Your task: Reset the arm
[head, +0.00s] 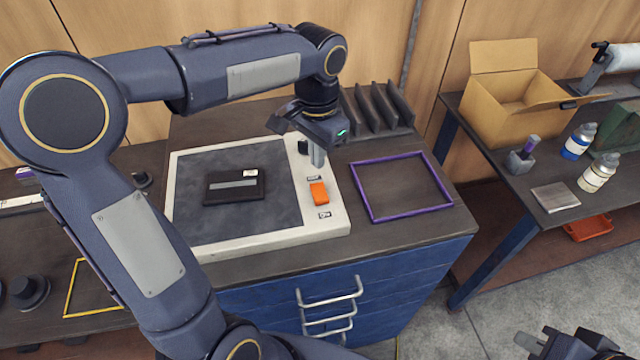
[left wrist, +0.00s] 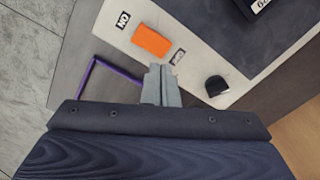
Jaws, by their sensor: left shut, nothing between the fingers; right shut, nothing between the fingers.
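My left gripper (head: 318,156) is shut and empty. It points down above the right edge of a white-framed device (head: 190,245) with a dark top, close to a black knob (head: 303,147) and an orange switch (head: 319,193). In the left wrist view the shut fingers (left wrist: 161,84) show beside the orange switch (left wrist: 151,41) and the black knob (left wrist: 217,86), with nothing between them. I cannot tell whether they touch the device. My right gripper (head: 560,345) shows in part at the bottom right of the head view, away from the cabinet, and is shut and empty.
A black box (head: 234,187) lies on the device. A purple frame (head: 402,215) lies flat to its right, with dark upright slots (head: 378,107) behind. A side shelf holds an open carton (head: 505,95), bottles (head: 579,141) and a grey block (head: 556,197). Blue drawers (head: 390,280) stand below.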

